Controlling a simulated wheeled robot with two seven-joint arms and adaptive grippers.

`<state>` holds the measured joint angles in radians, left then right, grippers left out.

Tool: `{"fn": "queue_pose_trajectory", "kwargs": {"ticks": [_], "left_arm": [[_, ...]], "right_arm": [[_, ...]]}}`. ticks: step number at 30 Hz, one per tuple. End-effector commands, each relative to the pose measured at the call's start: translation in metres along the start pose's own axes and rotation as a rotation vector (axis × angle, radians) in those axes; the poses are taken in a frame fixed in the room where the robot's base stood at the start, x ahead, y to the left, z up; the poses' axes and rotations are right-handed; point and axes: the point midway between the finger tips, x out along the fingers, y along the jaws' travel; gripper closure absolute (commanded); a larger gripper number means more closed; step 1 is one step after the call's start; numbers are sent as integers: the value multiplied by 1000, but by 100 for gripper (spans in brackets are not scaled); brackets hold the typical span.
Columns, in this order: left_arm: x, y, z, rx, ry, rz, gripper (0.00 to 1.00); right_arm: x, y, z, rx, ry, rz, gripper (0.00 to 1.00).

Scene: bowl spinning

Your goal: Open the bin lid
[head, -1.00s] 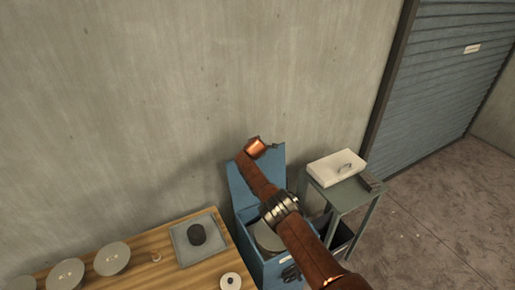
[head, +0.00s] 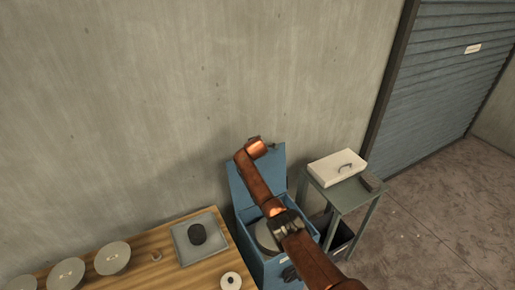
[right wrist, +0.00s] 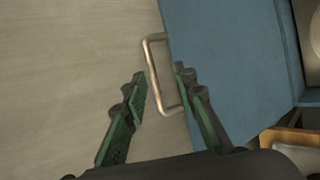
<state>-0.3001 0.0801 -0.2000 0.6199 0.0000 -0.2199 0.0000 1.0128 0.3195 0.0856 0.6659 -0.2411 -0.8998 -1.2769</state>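The blue bin (head: 285,262) stands right of the wooden bench, its blue lid (head: 274,165) raised against the wall. The lid also fills much of the right wrist view (right wrist: 225,60), with a copper-coloured loop handle (right wrist: 152,70) at its edge. My right gripper (right wrist: 160,88) is open, one finger on each side of the handle; I cannot tell whether either touches it. In the head view my right arm crosses in front of the bin and lid, its wrist at the lid's upper left; the fingers are mostly hidden there. My left gripper is not in view.
The wooden bench (head: 190,280) holds several metal bowls, a grey tray (head: 185,255) with a dark cylinder, and a white ring (head: 231,281). A small stand (head: 347,197) right of the bin carries a white box (head: 337,167) with a handle. Floor farther right is clear.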

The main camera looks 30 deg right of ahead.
Motion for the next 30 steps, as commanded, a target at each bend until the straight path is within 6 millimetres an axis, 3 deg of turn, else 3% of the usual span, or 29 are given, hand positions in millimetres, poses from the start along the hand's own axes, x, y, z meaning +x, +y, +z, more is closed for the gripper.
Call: {"fn": "queue_pose_trajectory", "kwargs": {"ticks": [18, 30], "left_arm": [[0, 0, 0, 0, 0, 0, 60], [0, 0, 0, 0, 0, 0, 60]], "right_arm": [[-76, 0, -1, -1, 0, 1, 74], [-89, 0, -1, -2, 0, 0, 74]]}}
